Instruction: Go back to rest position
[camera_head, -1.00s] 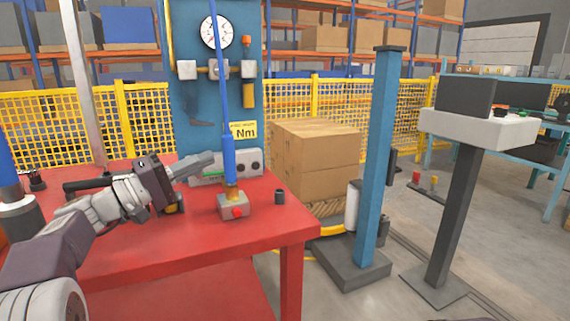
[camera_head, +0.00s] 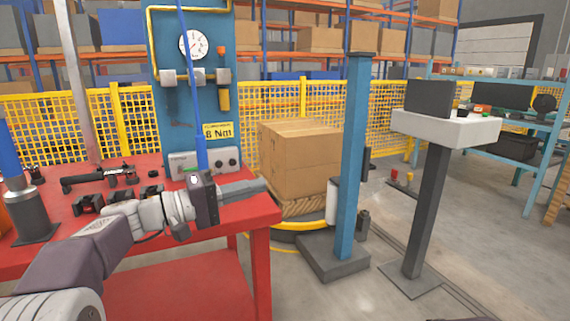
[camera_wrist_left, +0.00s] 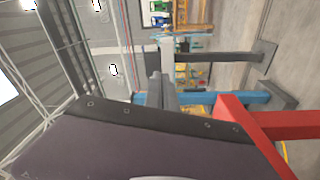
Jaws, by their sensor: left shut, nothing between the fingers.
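My left gripper (camera_head: 242,188) reaches in from the left in the head view, over the front right part of the red table (camera_head: 180,283). Its fingers are together with nothing between them, pointing right toward the table's right edge. In the left wrist view the fingers (camera_wrist_left: 168,92) also show closed, and the view is turned on its side. The gripper hides part of the table top behind it. My right gripper is not in view.
A blue tool hangs by the panel with a gauge (camera_head: 193,45). Black tools (camera_head: 100,177) lie on the table. Cardboard boxes (camera_head: 300,160) on a pallet, a blue post (camera_head: 352,160) and a grey pedestal (camera_head: 428,210) stand to the right.

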